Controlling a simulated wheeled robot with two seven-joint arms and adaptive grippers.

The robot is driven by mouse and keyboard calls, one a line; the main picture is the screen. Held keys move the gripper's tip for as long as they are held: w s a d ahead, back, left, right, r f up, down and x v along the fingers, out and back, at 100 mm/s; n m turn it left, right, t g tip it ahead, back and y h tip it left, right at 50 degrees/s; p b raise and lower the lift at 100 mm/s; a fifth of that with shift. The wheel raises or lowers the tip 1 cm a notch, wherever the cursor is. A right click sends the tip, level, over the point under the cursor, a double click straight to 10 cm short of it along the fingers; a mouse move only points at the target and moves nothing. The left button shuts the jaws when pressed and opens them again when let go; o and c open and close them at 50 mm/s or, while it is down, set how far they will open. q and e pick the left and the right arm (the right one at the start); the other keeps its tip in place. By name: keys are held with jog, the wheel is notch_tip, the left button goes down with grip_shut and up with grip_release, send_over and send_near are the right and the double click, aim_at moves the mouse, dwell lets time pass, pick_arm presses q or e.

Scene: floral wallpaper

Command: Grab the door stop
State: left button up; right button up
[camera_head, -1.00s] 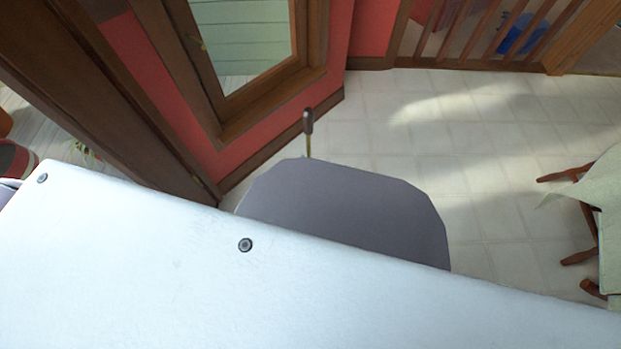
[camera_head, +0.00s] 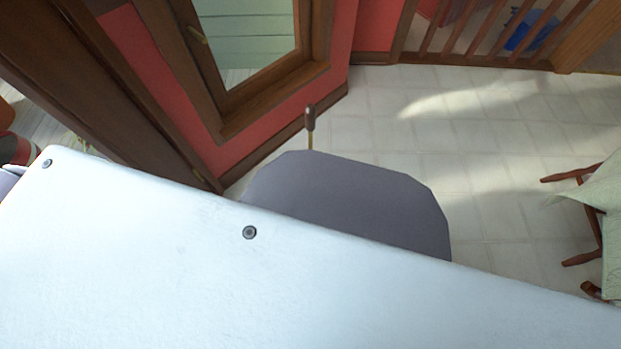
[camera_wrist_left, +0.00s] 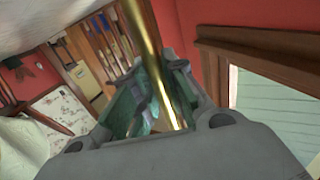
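The door stop (camera_head: 310,118) shows in the head view as a thin brassy rod with a dark brown knob, against the floor near the red wall's corner. Its lower part is hidden behind a grey shape. In the left wrist view, the golden rod (camera_wrist_left: 149,45) runs from the top edge down to the gap between the fingers of my left gripper (camera_wrist_left: 158,75). The fingers lie close on both sides of the rod. I cannot tell whether they press on it. My left gripper is not visible in the head view. My right gripper is in neither view.
A large pale panel with bolts (camera_head: 250,290) and the grey shape (camera_head: 350,200) block the lower head view. A wood-framed window (camera_head: 262,90) is set in the red wall. Wooden railings stand at the back. A wooden chair (camera_head: 580,260) stands right. Tiled floor between is clear.

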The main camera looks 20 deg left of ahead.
pick_arm(q)
grip_shut()
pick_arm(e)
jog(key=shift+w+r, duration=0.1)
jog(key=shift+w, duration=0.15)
pick_arm(q)
jog(key=shift+w+r, duration=0.15)
jog(key=shift+r, duration=0.1)
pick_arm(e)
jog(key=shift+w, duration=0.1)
pick_arm(q)
jog(key=shift+r, duration=0.15)
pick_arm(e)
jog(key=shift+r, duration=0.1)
